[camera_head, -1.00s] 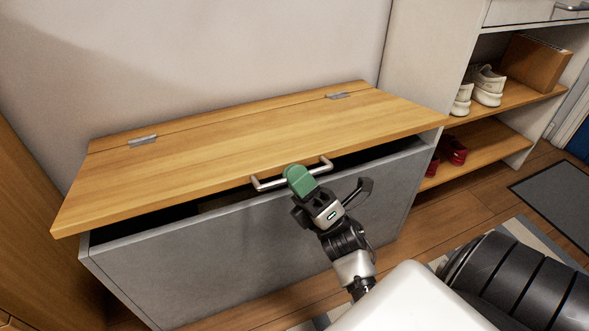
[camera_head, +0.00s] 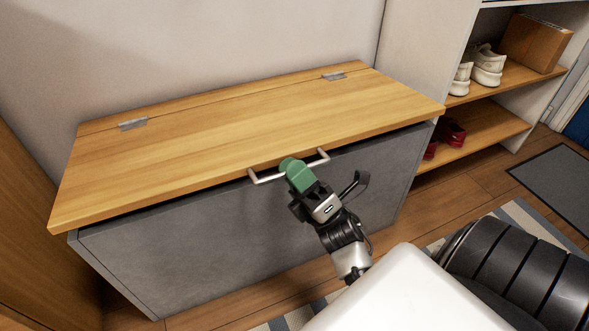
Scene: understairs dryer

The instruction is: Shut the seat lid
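The wooden seat lid (camera_head: 240,130) lies low over the grey bench box (camera_head: 235,238), with a thin dark gap under its front edge. Two metal hinges join it to a strip at the wall. A metal bar handle (camera_head: 263,177) is on the lid's front edge. My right gripper (camera_head: 296,173) is at the middle of this handle, and its green finger pad covers part of the bar. I cannot tell whether its fingers are closed around the bar. My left gripper is not in view.
A shelf unit (camera_head: 520,75) with white shoes (camera_head: 487,66), red shoes (camera_head: 452,133) and a wooden box (camera_head: 537,42) stands right of the bench. A dark mat (camera_head: 556,188) and a striped rug (camera_head: 515,215) lie on the wooden floor. A wooden panel stands close at the left.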

